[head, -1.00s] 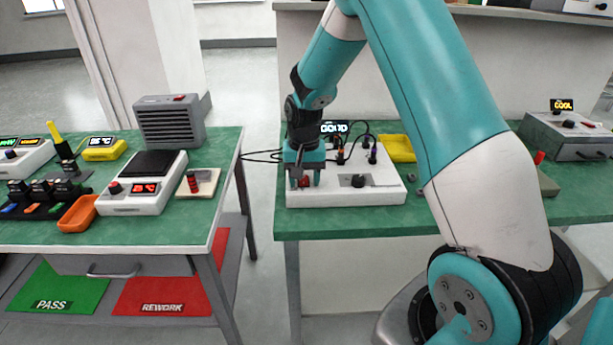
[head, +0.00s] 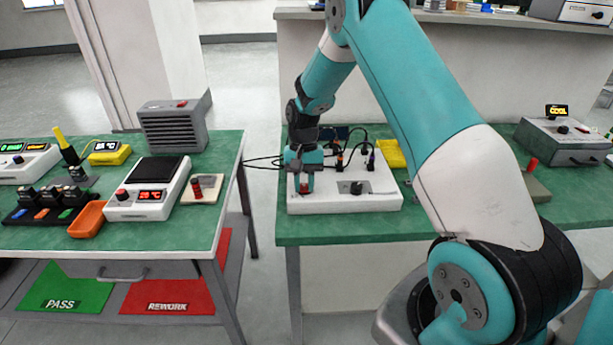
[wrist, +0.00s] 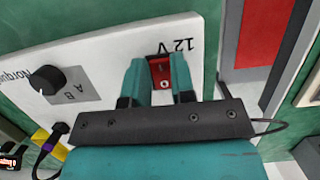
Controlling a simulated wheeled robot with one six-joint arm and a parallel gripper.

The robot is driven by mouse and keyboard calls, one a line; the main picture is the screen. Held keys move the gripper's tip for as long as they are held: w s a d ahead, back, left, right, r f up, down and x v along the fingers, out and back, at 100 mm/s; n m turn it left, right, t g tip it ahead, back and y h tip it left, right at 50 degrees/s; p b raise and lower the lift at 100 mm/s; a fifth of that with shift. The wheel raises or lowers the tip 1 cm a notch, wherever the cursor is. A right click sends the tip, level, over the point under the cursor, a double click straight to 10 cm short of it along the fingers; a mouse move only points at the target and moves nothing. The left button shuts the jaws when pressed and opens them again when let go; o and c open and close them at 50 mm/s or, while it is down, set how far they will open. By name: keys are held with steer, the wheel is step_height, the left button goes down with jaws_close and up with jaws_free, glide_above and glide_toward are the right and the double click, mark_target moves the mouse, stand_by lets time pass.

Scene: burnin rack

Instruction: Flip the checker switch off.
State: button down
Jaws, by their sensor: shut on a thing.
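The checker is a white box (head: 335,202) on the right green bench, with a round black knob (head: 356,188) and cables plugged in at its back. Its small display (head: 334,134) looks dark. The red switch (wrist: 160,70) sits on the checker's panel beside the "12 V" label in the wrist view. My gripper (head: 304,186) points down over the left part of the checker. In the wrist view my gripper (wrist: 159,82) has its teal fingers on both sides of the red switch, shut on it. The fingers hide the switch's sides, and its tilt is hard to tell.
A yellow tray (head: 391,154) lies behind the checker. A grey unit with a "COOL" display (head: 557,111) stands at the far right. The left bench holds a scale-like box (head: 140,208), an orange tray (head: 88,219) and a grey heater-like box (head: 172,124). A gap separates the benches.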

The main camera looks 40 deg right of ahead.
steer(key=shift+d, duration=0.1)
steer(key=c, duration=1)
jaws_free()
steer(key=shift+o, duration=0.2)
steer(key=shift+r, duration=0.1)
steer(key=v, duration=1.7)
steer(key=shift+w+d+b, duration=0.1)
steer(key=shift+b, duration=0.2)
